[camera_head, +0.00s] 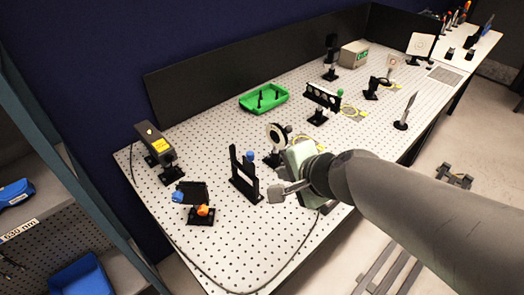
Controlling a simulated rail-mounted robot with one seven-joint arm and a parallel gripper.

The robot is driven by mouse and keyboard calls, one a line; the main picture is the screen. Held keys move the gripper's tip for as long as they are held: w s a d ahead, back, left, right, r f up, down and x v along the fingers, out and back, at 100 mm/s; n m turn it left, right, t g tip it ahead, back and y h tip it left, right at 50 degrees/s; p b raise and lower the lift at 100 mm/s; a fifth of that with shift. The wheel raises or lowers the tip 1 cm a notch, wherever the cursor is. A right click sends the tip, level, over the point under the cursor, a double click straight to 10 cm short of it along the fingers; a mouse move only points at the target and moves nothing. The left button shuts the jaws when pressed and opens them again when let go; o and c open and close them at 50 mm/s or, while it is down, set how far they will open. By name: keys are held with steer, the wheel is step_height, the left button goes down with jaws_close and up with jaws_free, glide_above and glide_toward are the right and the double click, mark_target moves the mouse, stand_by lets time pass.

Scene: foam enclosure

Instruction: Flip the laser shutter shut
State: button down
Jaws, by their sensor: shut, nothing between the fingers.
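The laser (157,145) is a black box with a yellow label on posts at the left of the perforated table. Just in front of it stands what looks like the shutter (193,192), a small black unit with a dark plate, a blue knob at its left and an orange knob low in front. The plate looks tilted; I cannot tell whether it blocks the beam line. My gripper (276,192) is shut and empty, right of the shutter and apart from it, beyond a tall black frame. My gripper's pale body hides part of the table.
The tall black frame (243,172) stands between my gripper and the shutter. A round mirror mount (277,136) stands behind my gripper. A green tray (263,98) and a black lens rail (322,97) are farther back. The table's front left is bare except for a cable.

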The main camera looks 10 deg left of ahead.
steer(key=b, duration=0.4)
glide_toward(252, 164)
step_height(252, 164, down, 3)
steer(key=shift+w+a+r, duration=0.1)
steer(key=shift+w+a, duration=1.05)
steer(key=shift+w, duration=0.05)
steer(key=shift+w+a+p, duration=0.3)
steer(key=shift+w+a, duration=0.05)
steer(key=shift+w, duration=0.05)
